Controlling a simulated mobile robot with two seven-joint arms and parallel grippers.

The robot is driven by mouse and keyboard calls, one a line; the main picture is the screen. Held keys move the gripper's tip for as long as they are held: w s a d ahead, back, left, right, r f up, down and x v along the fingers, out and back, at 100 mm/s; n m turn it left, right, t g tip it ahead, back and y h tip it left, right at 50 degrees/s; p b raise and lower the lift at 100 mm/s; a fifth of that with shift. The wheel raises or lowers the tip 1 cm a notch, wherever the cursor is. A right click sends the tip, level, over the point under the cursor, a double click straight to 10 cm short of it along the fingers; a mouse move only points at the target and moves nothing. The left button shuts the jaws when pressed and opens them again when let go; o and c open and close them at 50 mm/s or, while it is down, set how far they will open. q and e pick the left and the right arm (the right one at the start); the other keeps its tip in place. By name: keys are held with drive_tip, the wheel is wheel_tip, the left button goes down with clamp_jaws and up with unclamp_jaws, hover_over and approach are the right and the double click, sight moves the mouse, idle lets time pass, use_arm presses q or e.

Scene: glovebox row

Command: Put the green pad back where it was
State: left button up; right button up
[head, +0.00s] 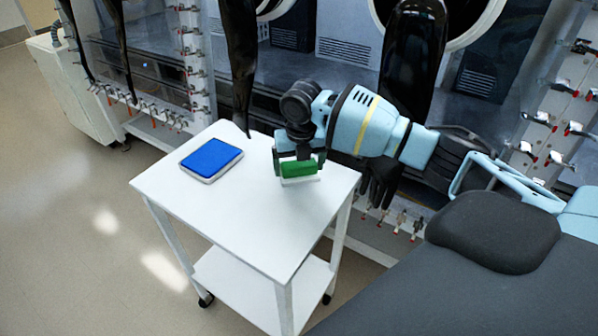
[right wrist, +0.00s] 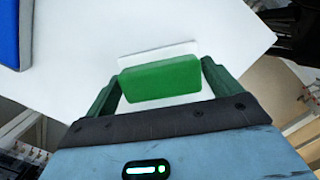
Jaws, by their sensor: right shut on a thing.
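The green pad (head: 299,168) is a small block between the fingers of my right gripper (head: 298,172), over the right part of the white cart's top (head: 240,225). In the right wrist view the green pad (right wrist: 160,80) sits between the two dark green fingers of the right gripper (right wrist: 160,82), which are shut on its ends. A thin white piece (right wrist: 158,53) shows along the pad's far edge; I cannot tell whether it touches the pad. I cannot tell whether the pad touches the cart top. My left gripper is not in view.
A blue pad (head: 211,157) in a white tray lies on the left part of the cart top. The cart's front and middle are clear, with a lower shelf (head: 235,285) below. Black gloves (head: 240,60) hang from the glovebox row behind the cart.

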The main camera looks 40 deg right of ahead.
sight(301, 168)
drive_tip(key=shift+f, duration=1.3)
drive_tip(key=shift+f, duration=0.1)
drive_tip(key=o, duration=0.7)
drive_tip(key=r, duration=0.4)
drive_tip(key=s+r, duration=0.1)
drive_tip(key=r, duration=0.3)
drive_tip(key=r+p, duration=0.1)
drive_tip(key=r, duration=0.3)
drive_tip(key=shift+s+a, duration=0.25)
drive_tip(key=shift+a, duration=0.05)
